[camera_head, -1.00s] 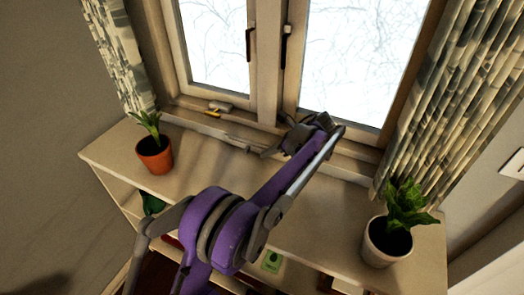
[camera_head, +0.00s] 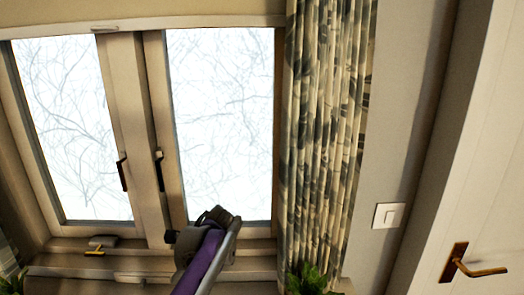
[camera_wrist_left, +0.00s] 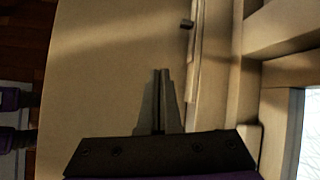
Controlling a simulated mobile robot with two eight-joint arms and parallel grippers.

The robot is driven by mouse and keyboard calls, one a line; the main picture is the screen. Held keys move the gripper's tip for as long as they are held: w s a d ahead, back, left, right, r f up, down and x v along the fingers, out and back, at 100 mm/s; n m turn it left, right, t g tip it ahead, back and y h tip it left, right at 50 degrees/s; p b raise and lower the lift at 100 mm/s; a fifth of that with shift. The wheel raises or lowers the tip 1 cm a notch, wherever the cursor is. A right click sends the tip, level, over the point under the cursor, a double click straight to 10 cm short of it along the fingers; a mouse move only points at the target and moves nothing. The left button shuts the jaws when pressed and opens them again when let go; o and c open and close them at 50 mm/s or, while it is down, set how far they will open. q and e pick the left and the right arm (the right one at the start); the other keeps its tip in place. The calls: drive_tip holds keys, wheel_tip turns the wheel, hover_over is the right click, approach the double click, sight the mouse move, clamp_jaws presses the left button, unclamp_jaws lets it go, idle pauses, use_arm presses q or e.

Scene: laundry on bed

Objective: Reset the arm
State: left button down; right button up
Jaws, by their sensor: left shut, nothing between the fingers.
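My left arm, purple and grey, rises from the bottom of the head view in front of the window. Its dark left gripper (camera_head: 171,237) shows small at the arm's end, near the window sill. In the left wrist view the gripper's two fingers (camera_wrist_left: 161,74) lie together, shut and empty, over a pale flat surface (camera_wrist_left: 110,60). My right gripper is not in view.
The window (camera_head: 145,140) has two dark handles. A yellow-handled tool (camera_head: 95,252) lies on the sill (camera_head: 60,262). Plants (camera_head: 306,280) show at the bottom. A patterned curtain (camera_head: 325,140), light switch (camera_head: 388,215) and white door (camera_head: 490,150) are to the right.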

use_arm(q)
drive_tip(key=s+d+f+n+t+h+p, duration=0.1)
drive_tip(key=s+n, duration=0.3)
drive_tip(key=s, duration=0.4)
drive_tip(key=s+d+f+n+t+h+p, duration=0.2)
drive_tip(key=s+n, duration=0.3)
drive_tip(key=s, duration=0.4)
drive_tip(key=s+d+f+n+t+h+p, duration=0.2)
drive_tip(key=s+d+n+h, duration=0.1)
drive_tip(key=s, duration=0.6)
drive_tip(key=shift+f+n+h, duration=0.4)
drive_tip(key=shift+n+h, duration=0.1)
drive_tip(key=shift+n, duration=0.7)
